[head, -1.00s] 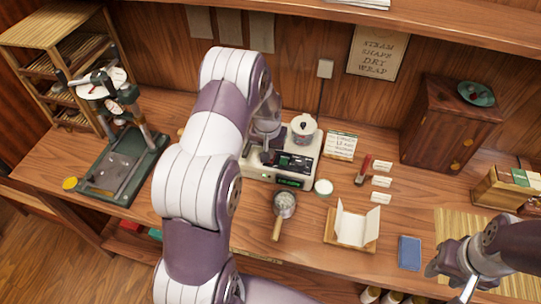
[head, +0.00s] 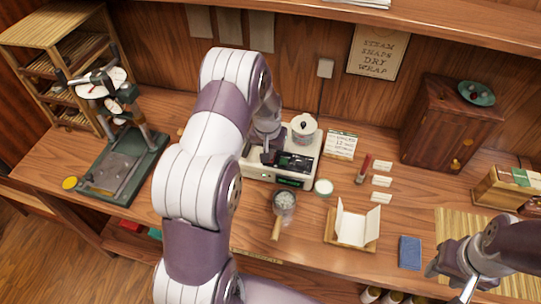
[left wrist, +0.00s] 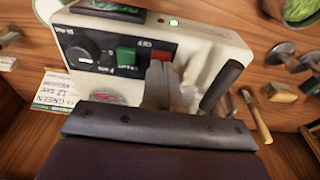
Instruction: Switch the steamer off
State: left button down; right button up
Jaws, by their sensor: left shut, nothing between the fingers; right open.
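The steamer (head: 310,174) is a pale box on the bench with a lidded metal pot (head: 303,127) at its back. In the left wrist view its panel (left wrist: 185,45) shows a black knob (left wrist: 82,52), a green button (left wrist: 127,57) and a red button (left wrist: 161,50) near an OFF label. A small green light (left wrist: 174,22) glows on it. My left gripper (left wrist: 160,72) is shut and empty, its fingertips right at the red button; I cannot tell whether they touch it. In the head view it (head: 268,157) is over the steamer. My right gripper (head: 457,277) is open at the bench's right front.
An open paper wrapper (head: 352,228) and a blue box (head: 409,252) lie to the right. A press (head: 115,165) stands left and a cabinet (head: 447,125) right.

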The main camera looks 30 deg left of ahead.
pick_arm(q)
jog(key=shift+f+b, duration=0.45)
jog(key=shift+f, duration=0.25)
jog(key=shift+r, duration=0.1)
notch_tip(320, 180, up, 7)
jog(key=p, duration=0.5)
dwell(0.6)
